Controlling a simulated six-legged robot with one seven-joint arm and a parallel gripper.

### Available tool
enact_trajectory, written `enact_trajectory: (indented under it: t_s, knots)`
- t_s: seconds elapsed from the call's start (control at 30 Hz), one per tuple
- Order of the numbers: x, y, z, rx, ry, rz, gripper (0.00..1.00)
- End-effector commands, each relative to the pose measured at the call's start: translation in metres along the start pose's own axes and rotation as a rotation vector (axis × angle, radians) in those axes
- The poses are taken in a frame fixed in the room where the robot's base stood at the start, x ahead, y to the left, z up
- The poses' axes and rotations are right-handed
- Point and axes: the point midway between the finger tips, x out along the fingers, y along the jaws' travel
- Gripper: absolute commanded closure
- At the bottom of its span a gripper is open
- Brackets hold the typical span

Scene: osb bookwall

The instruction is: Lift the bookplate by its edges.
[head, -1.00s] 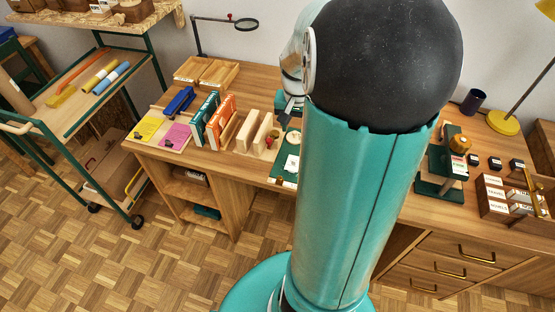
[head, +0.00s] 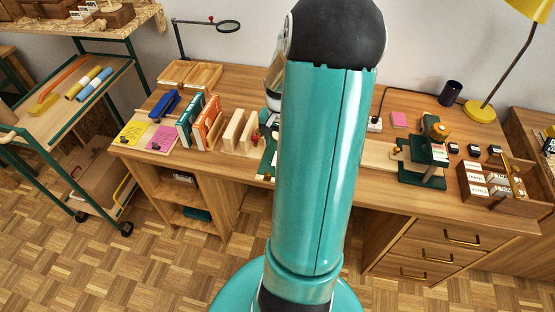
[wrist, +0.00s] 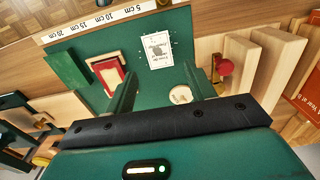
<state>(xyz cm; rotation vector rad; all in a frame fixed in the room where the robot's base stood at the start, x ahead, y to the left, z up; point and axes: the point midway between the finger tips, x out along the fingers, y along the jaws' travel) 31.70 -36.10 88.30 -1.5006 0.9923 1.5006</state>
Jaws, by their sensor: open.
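The bookplate (wrist: 158,52), a small white card with print and a dark picture, lies flat on a green cutting mat (wrist: 92,40) in the wrist view. My gripper (wrist: 161,76) is open, its two green fingers pointing toward the card. The card's height gap to the fingertips is hard to judge. In the head view my arm hides the bookplate; only part of the green mat (head: 268,158) shows.
A ruler strip (wrist: 110,18) edges the mat. Wooden bookends (head: 240,130) and books stand left; a green press (head: 425,155) stands right.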

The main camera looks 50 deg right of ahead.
Motion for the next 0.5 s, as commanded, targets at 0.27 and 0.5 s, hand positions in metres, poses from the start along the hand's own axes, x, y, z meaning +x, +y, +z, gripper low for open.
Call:
enact_trajectory:
  t_s: [0.27,0.5]
  knots:
    - [0.039,0.000,0.002,0.000,-0.005,0.001,0.45]
    - [0.065,-0.003,0.003,-0.005,-0.003,0.001,0.45]
